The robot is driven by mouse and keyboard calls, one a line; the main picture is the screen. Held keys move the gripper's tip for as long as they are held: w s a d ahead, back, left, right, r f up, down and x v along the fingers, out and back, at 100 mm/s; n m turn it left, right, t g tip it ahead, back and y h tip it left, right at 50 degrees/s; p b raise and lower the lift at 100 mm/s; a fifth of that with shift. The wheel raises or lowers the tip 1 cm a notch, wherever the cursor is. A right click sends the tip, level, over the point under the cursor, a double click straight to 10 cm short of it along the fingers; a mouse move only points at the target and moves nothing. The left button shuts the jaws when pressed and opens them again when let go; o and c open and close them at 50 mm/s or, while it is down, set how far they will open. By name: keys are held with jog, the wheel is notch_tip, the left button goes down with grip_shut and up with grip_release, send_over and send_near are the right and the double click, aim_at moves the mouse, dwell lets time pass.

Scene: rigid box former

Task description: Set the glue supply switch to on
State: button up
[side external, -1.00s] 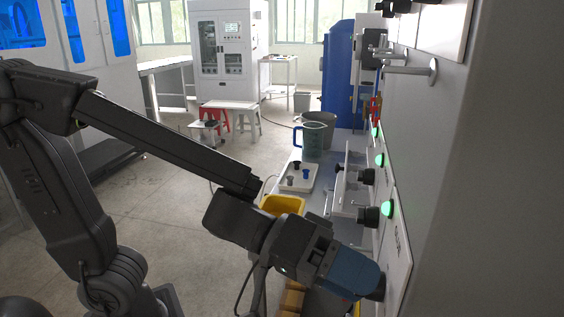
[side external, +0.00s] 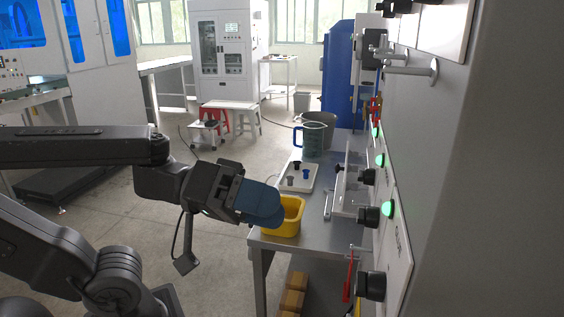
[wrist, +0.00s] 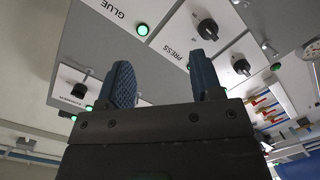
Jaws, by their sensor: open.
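My gripper (side external: 268,206) is at the centre of the side view, with blue fingers over the yellow bin and clear of the wall panel. In the wrist view its two fingers (wrist: 163,78) stand apart with nothing between them. The GLUE plate (wrist: 118,12) is at the top of the wrist view, with a lit green lamp (wrist: 142,29) at its corner; no knob shows on the visible part. In the side view, a black knob (side external: 370,285) sits on the nearest panel plate. I cannot read that plate's label or tell the knob's setting.
The PRESS plate's black knob (wrist: 208,29) and another knob (wrist: 241,66) are at right in the wrist view. The yellow bin (side external: 286,226) stands on the grey bench, with a white tray (side external: 310,178) and a jug (side external: 313,141) behind. Handles project from the panel.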

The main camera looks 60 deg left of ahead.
jog(key=w+a+n+t+y, duration=0.4)
jog(key=w+a+y, duration=0.2)
jog(key=a+y, duration=0.5)
jog(key=s+d+f+m+g+y, duration=0.15)
jog(key=s+f+m+g, duration=0.25)
jog(key=s+f+g, duration=0.45)
jog(key=w+a+r+m+t+y, duration=0.1)
jog(key=w+a+r+m+t, duration=0.1)
jog(key=w, duration=0.6)
jog(key=w+a+r+m+t+y, duration=0.1)
jog(key=w+a+r+m+t, duration=0.1)
jog(key=w+a+m+t, duration=0.2)
jog(key=shift+w+a+r+m+t+y, duration=0.35)
jog(key=shift+w+a, duration=0.8)
jog(key=shift+w, duration=0.85)
jog(key=s+d+f+n+g+h, duration=0.1)
jog(key=s+d+f+n+g, duration=0.1)
jog(key=s, duration=0.5)
jog(key=s+d+f+n+g+h, duration=0.1)
jog(key=s+d+f+n+g, duration=0.1)
jog(key=s+d+n+g, duration=0.2)
jog(key=s+d+g, duration=0.1)
jog(key=s+d, duration=0.1)
jog(key=s, duration=0.1)
jog(key=shift+s+d+f+g+h, duration=0.25)
jog(key=shift+s+f+g+h, duration=0.05)
jog(key=shift+f+g+h, duration=0.1)
